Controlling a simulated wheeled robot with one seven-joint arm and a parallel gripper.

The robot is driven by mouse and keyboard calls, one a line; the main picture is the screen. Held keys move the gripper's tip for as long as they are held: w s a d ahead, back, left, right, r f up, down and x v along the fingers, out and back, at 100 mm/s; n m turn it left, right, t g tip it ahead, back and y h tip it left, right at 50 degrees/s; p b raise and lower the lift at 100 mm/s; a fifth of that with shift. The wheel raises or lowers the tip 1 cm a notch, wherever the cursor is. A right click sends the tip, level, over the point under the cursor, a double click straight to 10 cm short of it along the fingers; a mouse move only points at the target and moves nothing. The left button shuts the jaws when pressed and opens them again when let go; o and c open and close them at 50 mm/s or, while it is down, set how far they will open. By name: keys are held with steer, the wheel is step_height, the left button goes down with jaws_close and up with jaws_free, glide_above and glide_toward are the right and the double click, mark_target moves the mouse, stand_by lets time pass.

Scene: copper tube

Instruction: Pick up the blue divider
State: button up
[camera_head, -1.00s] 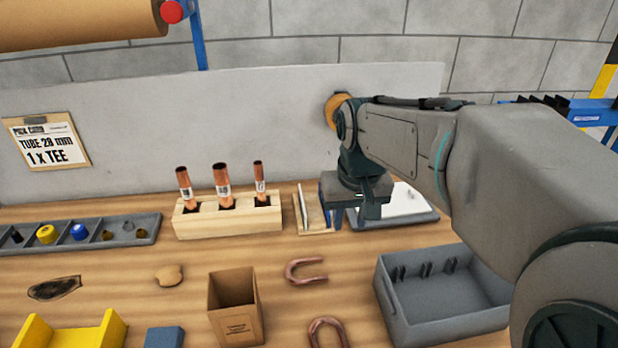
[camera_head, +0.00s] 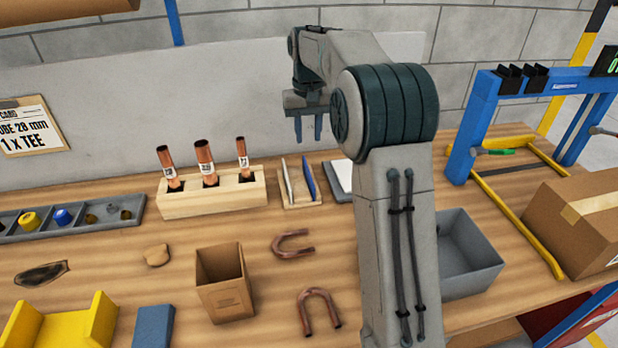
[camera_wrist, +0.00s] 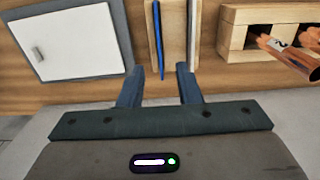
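The blue divider (camera_head: 308,178) stands upright in a small wooden holder (camera_head: 301,203), beside a white divider (camera_head: 287,180). In the wrist view the blue divider (camera_wrist: 158,45) shows as a thin blue strip beyond my fingertips, with the white divider (camera_wrist: 190,35) to its right. My gripper (camera_head: 308,140) hangs above and a little behind the holder in the head view, fingers pointing down. The gripper does not touch the divider.
A wooden block with several copper tubes (camera_head: 212,200) stands left of the holder. A white-topped grey tray (camera_wrist: 75,45) lies on its other side. A grey bin (camera_head: 465,255), cardboard box (camera_head: 224,283) and copper bends (camera_head: 318,312) stand nearer. A blue frame (camera_head: 485,110) is at right.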

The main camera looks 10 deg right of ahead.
glide_above(309, 172)
steer(key=f, duration=0.7)
steer(key=shift+s+a+f, duration=0.1)
steer(key=shift+s+f, duration=0.1)
steer(key=shift+f, duration=0.15)
steer(key=shift+w+f+p, duration=0.15)
steer(key=shift+f+p, duration=0.1)
steer(key=shift+f, duration=1.05)
steer(key=shift+w+f+p, duration=0.1)
steer(key=shift+f+p, duration=0.1)
steer(key=shift+f, duration=1.05)
jaws_close()
